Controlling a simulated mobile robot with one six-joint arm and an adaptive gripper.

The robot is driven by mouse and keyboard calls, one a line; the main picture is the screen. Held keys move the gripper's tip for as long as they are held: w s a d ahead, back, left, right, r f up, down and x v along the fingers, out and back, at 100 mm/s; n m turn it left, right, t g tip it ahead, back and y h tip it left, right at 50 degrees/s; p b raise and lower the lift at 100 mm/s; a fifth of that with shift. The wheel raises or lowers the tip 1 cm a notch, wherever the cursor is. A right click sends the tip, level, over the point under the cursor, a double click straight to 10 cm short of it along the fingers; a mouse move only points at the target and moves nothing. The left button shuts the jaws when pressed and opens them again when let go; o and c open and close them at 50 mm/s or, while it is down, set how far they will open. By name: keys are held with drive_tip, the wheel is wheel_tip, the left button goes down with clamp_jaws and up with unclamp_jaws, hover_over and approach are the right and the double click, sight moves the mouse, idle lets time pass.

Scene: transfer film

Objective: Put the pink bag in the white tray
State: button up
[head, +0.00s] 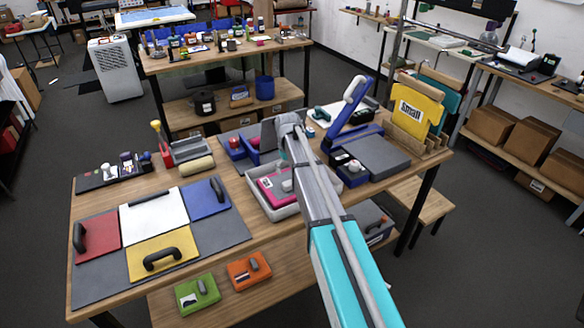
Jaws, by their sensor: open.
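The pink bag (267,190) is a flat pink block with a grey handle and a white label. It lies in the light, off-white tray (283,213) on the middle of the near workbench, within the tray's walls as far as I can see. My arm reaches in from the lower right and covers the right part of the tray. My gripper (284,153) is at the arm's far end, just above and behind the bag in the picture. It is open; its fingers are mostly hidden, and I cannot tell whether they touch anything.
Left on the bench is a grey mat (92,280) with red, white, blue and yellow handled plates. A blue press (350,103) and a yellow "Small" board (416,108) stand right. Green (197,293) and orange (248,270) bags lie on the lower shelf.

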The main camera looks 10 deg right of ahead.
drive_tip(key=shift+r+p, duration=1.85)
drive_tip(key=shift+r, duration=0.35)
drive_tip(key=s+d+m, duration=0.1)
drive_tip(key=s+m, duration=0.2)
drive_tip(key=s, duration=2.6)
drive_tip(key=shift+s+d+m, duration=0.2)
drive_tip(key=shift+s+m, duration=0.05)
drive_tip(key=shift+m, duration=0.15)
wheel_tip(320, 180, down, 5)
drive_tip(key=b, duration=0.5)
drive_tip(key=shift+r, duration=0.1)
